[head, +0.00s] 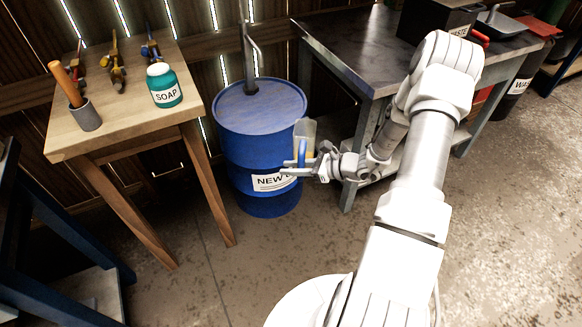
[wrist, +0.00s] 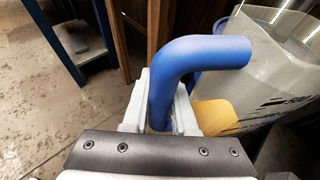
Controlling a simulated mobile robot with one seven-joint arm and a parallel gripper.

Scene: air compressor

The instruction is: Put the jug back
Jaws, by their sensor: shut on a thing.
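The jug (head: 306,132) is a clear, pale container with a blue handle and some yellow at its lower part. In the wrist view, its blue handle (wrist: 200,58) rises between the jaws and bends right toward the clear jug body (wrist: 278,70), with a yellow patch (wrist: 218,117) low inside. My gripper (head: 300,168) is shut on the handle and holds the jug in front of the blue drum, left of the metal bench. The two fingers (wrist: 160,105) show on either side of the handle. The jug's base is partly hidden behind my gripper.
A blue drum (head: 255,140) with a pump pipe and a label reading "NEW" stands behind the jug. A wooden table (head: 130,128) at left holds a soap jar (head: 164,85), a cup (head: 86,116) and tools. A metal bench (head: 345,55) stands at right. Open floor lies in front.

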